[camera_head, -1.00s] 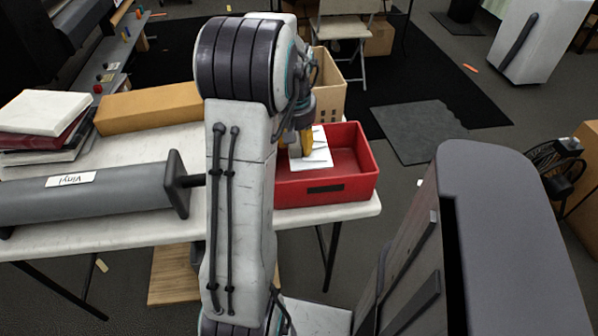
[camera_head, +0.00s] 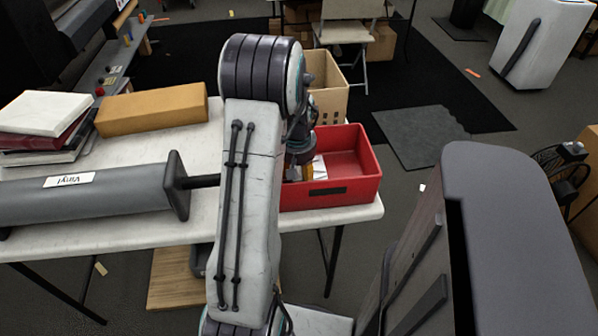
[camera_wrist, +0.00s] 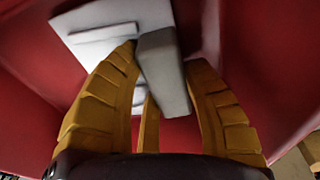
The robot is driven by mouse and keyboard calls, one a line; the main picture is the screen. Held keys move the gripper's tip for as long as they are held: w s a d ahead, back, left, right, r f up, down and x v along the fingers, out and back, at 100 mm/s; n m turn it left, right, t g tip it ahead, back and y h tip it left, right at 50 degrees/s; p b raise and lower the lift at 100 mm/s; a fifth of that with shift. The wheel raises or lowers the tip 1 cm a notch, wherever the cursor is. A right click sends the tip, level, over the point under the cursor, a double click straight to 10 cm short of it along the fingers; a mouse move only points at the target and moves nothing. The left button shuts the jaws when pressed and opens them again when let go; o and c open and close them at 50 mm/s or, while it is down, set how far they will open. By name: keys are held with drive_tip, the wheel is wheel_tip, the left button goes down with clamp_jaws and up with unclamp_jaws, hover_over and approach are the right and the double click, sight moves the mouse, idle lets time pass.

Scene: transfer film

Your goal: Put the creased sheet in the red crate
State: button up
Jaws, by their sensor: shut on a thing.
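The white creased sheet (camera_head: 319,167) is inside the red crate (camera_head: 358,188), partly hidden behind the front wall and my gripper. In the wrist view the sheet (camera_wrist: 85,55) shows folds and lies over the red inside of the crate (camera_wrist: 265,70). A pale grey block (camera_wrist: 163,70) at the sheet sits between my yellow fingers. My gripper (camera_head: 305,173) reaches down into the left part of the crate. In the wrist view my gripper (camera_wrist: 163,58) is shut on the sheet by this grey block. I cannot tell whether the sheet touches the crate floor.
The crate stands at the right end of the white table (camera_head: 235,225). A grey roll labelled Vinyl (camera_head: 85,197), a long brown box (camera_head: 150,110) and stacked books (camera_head: 45,125) lie to its left. A beige bin (camera_head: 330,100) stands behind the crate.

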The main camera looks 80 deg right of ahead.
drive_tip(key=shift+f, duration=0.1)
drive_tip(key=shift+f, duration=0.1)
drive_tip(key=o, duration=1.1)
drive_tip(key=r, duration=0.4)
drive_tip(key=a+r+p, duration=0.1)
drive_tip(key=r, duration=0.3)
drive_tip(key=a+r, duration=0.1)
drive_tip(key=r, duration=0.3)
drive_tip(key=shift+s+r+p, duration=0.1)
drive_tip(key=shift+r+p, duration=0.05)
drive_tip(key=shift+p, duration=0.2)
